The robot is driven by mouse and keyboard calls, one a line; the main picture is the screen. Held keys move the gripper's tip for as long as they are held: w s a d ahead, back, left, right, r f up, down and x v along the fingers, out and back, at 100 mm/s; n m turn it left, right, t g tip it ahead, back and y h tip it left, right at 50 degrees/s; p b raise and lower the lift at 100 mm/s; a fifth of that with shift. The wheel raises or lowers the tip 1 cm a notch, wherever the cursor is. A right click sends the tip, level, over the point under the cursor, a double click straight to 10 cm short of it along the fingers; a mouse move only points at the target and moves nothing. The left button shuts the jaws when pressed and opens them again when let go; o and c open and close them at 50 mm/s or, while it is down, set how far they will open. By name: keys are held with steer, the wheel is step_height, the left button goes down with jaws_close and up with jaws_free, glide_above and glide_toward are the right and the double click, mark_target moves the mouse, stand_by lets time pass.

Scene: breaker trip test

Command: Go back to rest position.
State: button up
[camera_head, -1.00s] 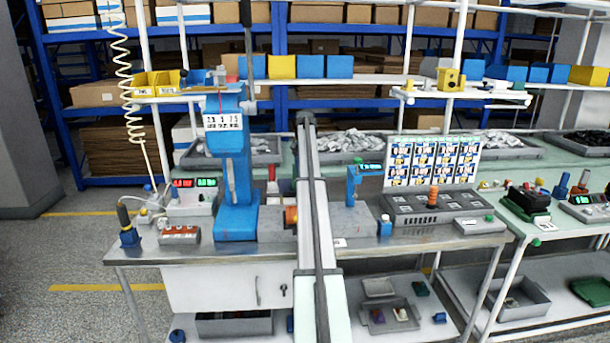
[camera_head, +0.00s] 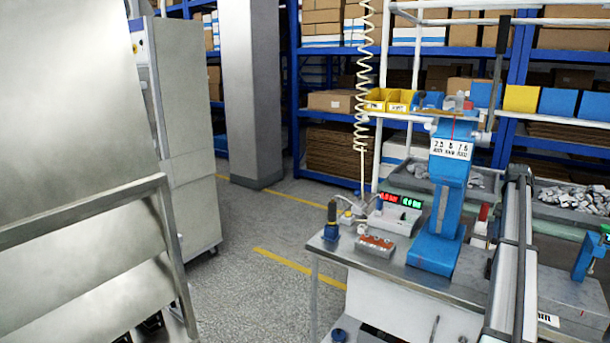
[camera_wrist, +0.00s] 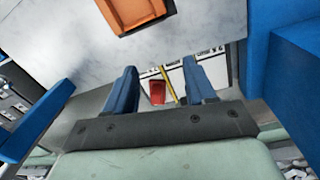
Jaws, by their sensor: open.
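My gripper (camera_wrist: 160,78) shows in the wrist view, with its two blue fingers apart. I see nothing held between them. Through the gap, a small red item (camera_wrist: 157,92) and a yellow strip (camera_wrist: 173,86) show farther off. An orange part (camera_wrist: 133,12) lies on a grey metal surface (camera_wrist: 70,35) beyond the fingertips. Blue bodies stand at the left (camera_wrist: 38,118) and right (camera_wrist: 295,60) edges of the wrist view. I cannot tell how near they are. My gripper is not visible in the head view.
In the head view, a blue press (camera_head: 445,200), a red-and-green display unit (camera_head: 397,214) and an orange-topped block (camera_head: 375,246) stand on the metal bench. A grey cabinet (camera_head: 180,130) and metal frame (camera_head: 90,210) are at left. The floor (camera_head: 255,285) between is clear.

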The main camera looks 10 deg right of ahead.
steer(key=s+a+f+n, duration=0.25)
steer(key=s+a, duration=0.25)
steer(key=a, duration=0.6)
steer(key=s+a+f+n, duration=0.1)
steer(key=s+a+f, duration=0.35)
steer(key=a, duration=0.55)
steer(key=s+a+f+n+g, duration=0.2)
steer(key=s+a+f, duration=0.1)
steer(key=a+f, duration=1.1)
steer(key=s+a+f+n+g, duration=0.1)
steer(key=s+a+f+n, duration=0.15)
steer(key=a+f, duration=1.2)
steer(key=s+a+f+n+g, duration=0.1)
steer(key=s+a+f, duration=0.3)
steer(key=s+f, duration=0.35)
steer(key=s+a+f+n, duration=0.1)
steer(key=s+a+f, duration=0.3)
steer(key=s+f, duration=0.3)
steer(key=s+a+f+g, duration=0.1)
steer(key=s+a+f, duration=0.2)
steer(key=s, duration=0.5)
steer(key=s+a+f+n+g, duration=0.1)
steer(key=s+a+f, duration=0.3)
steer(key=s, duration=0.4)
steer(key=shift+a+f, duration=0.25)
steer(key=shift+f, duration=0.25)
steer(key=shift+s, duration=0.1)
